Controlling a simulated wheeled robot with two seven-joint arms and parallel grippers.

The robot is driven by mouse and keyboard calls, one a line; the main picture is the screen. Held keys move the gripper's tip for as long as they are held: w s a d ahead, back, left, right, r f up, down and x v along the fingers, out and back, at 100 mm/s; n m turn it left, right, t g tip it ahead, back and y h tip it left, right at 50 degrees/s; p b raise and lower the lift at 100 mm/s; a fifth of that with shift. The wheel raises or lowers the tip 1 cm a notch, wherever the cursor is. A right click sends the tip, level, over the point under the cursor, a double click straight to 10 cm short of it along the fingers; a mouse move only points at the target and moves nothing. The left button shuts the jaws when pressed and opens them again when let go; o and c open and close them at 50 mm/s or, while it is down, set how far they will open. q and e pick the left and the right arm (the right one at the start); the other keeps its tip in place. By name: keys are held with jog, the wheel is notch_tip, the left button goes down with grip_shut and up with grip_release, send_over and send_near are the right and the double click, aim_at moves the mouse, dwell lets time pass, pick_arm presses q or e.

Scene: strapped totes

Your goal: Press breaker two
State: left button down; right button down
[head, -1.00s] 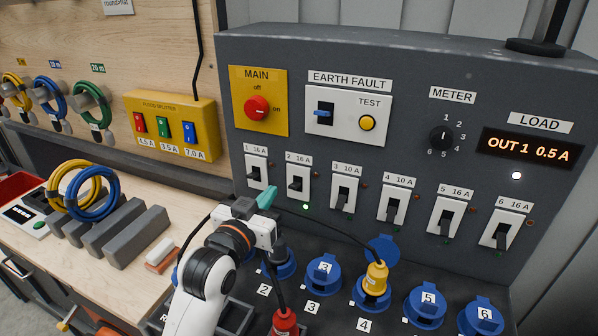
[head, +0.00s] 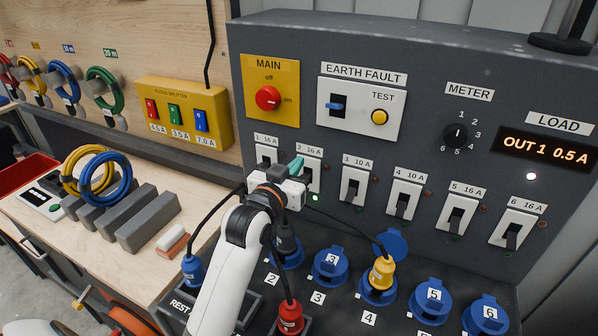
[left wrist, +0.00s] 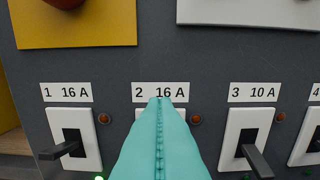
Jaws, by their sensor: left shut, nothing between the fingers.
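Breaker two (head: 315,163) is a white plate with a dark lever, labelled "2 16 A", on the grey panel. My left gripper (head: 296,163) has teal fingers, shut and empty, in front of breaker two's upper part. In the left wrist view the shut fingers (left wrist: 160,125) cover most of breaker two and its lever; only the plate's upper edge shows beside them. I cannot tell whether they touch it. A green lamp (head: 316,198) glows at breaker two's lower right. My right gripper is not in view.
Breaker one (left wrist: 75,138) and breaker three (left wrist: 247,138) flank it closely. Above are the red main switch (head: 268,98) and earth fault plate (head: 340,122). Blue sockets and a yellow plug (head: 382,272) with a black cable sit below. The load display (head: 543,148) reads OUT 1 0.5 A.

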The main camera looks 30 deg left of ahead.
aim_at(309, 149)
pick_arm(q)
jog(key=w, duration=0.3)
jog(key=shift+w+a+r+p, duration=0.1)
jog(key=shift+w+p, duration=0.2)
jog(key=shift+p, duration=0.05)
jog(key=f, duration=0.1)
jog(key=s+f, duration=0.1)
jog(key=shift+f, duration=0.4)
jog(key=shift+s+f+p, duration=0.3)
jog(key=shift+s+f, duration=0.15)
jog(key=shift+f, duration=0.2)
jog(key=shift+w, duration=0.1)
